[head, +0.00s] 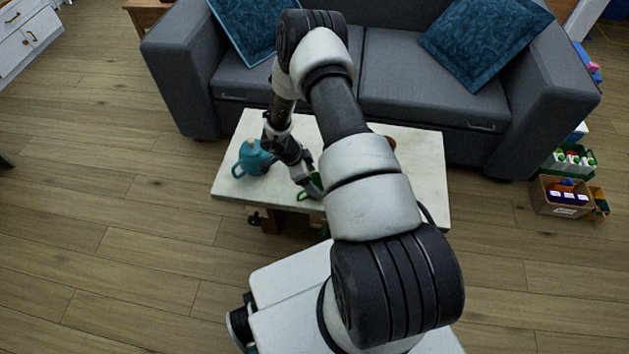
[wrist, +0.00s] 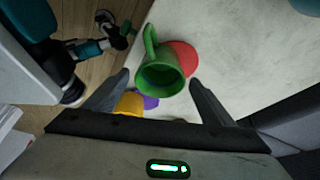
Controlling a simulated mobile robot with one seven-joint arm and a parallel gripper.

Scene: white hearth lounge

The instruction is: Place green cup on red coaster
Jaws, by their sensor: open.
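The green cup (wrist: 152,78) is between the spread fingers of my open gripper (wrist: 159,79) in the wrist view, its mouth facing the camera and its handle towards the top. The red coaster (wrist: 187,55) shows behind and to the right of the cup, partly hidden by it. I cannot tell whether the cup rests on the coaster or beside it. In the head view, my gripper (head: 308,186) is low at the front edge of the white table, with a bit of the green cup (head: 317,180) beside it. The coaster is not visible there.
A teal teapot (head: 254,159) stands left on the white table (head: 236,189). A yellow thing (wrist: 130,103) and a purple thing (wrist: 150,102) lie near the cup. A reddish-brown thing (head: 391,143) is partly hidden behind my arm. A grey sofa (head: 420,70) stands behind the table.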

